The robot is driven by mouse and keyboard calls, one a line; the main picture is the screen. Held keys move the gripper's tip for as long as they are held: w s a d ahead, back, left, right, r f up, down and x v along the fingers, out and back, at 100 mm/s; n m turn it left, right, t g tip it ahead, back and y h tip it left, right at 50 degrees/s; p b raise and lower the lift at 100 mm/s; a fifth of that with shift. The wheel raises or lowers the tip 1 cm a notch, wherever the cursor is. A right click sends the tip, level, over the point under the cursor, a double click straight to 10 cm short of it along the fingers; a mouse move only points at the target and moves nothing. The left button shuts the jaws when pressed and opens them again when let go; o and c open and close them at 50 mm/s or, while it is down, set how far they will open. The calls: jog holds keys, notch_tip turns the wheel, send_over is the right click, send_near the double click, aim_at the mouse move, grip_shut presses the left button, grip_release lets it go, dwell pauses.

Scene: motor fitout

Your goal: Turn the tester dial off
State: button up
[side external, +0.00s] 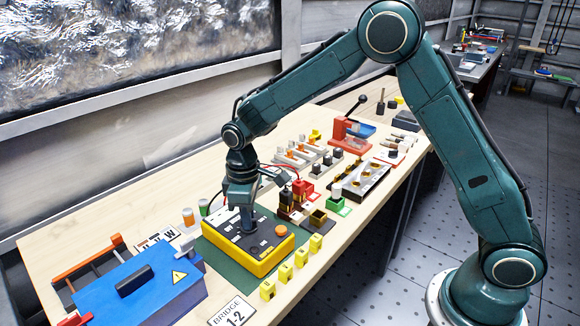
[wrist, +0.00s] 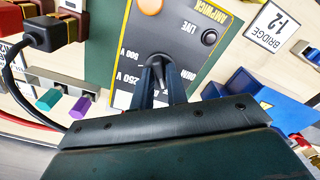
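The tester (side external: 262,262) is a yellow box with a black top, lying on a green mat near the front of the bench. Its dial (wrist: 158,66) is a dark knob among white markings, including 500 V and 250 V, in the wrist view. My gripper (side external: 246,226) points straight down over the tester's top. In the wrist view my gripper (wrist: 160,78) has its two fingers close together, one on each side of the dial, and they look shut on it. The fingers hide much of the dial, so I cannot tell which marking it points to.
An orange button (side external: 281,230) and a dark lamp marked LIVE (wrist: 209,38) are on the tester's top. A blue case (side external: 140,290) stands to the left. Several small yellow blocks (side external: 285,273) line the front. Small fixtures and a red press (side external: 345,140) crowd the right.

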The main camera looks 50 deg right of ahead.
jog(key=shift+o, duration=1.3)
notch_tip(320, 180, up, 14)
jog(key=shift+s, duration=0.1)
jog(key=s+d+r+m+t, duration=0.1)
jog(key=s+d+r+m, duration=0.2)
jog(key=s, duration=0.4)
jog(key=s+d+r+t, duration=0.2)
jog(key=s+d+r, duration=0.25)
jog(key=s, duration=0.25)
jog(key=s+d+f+m+t, duration=0.1)
jog(key=s+m, duration=0.1)
jog(key=s, duration=0.5)
jog(key=s+d+f+m+t, duration=0.1)
jog(key=s+d+m, duration=0.1)
jog(key=s, duration=0.5)
jog(key=shift+s+t, duration=0.3)
